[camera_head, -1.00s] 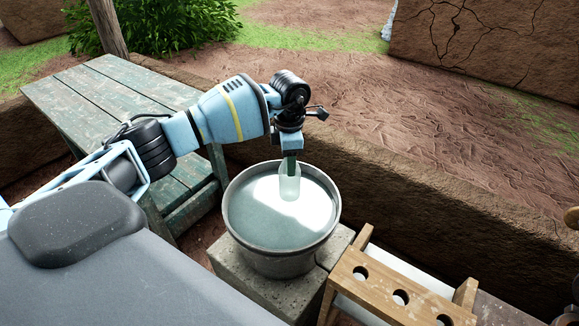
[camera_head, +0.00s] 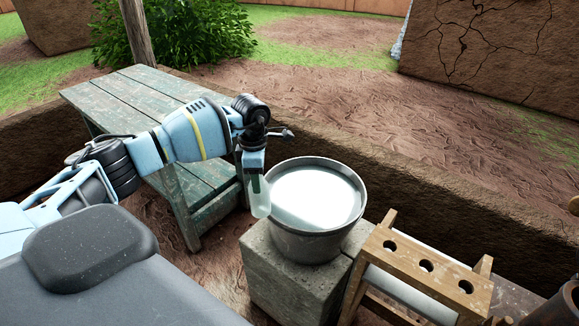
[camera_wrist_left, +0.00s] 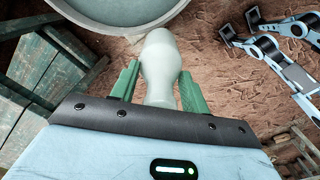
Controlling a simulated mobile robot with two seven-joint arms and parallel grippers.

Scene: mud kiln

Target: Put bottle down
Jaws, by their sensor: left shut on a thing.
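A pale, translucent bottle (camera_head: 260,203) hangs from my left gripper (camera_head: 257,182) in the head view. The gripper is shut on it. The bottle is just left of the grey basin (camera_head: 312,240), in front of its rim in the picture; whether they touch I cannot tell. In the left wrist view the bottle (camera_wrist_left: 160,65) sits between the green fingers of my left gripper (camera_wrist_left: 158,88), with the basin's rim (camera_wrist_left: 165,18) beyond it. My right gripper is not seen in the head view.
The basin holds bright, cloudy liquid and stands on a stone block (camera_head: 290,285). A wooden rack with round holes (camera_head: 405,258) stands to its right. A weathered green plank table (camera_head: 150,90) is behind my left arm. A low mud wall (camera_head: 440,170) runs behind.

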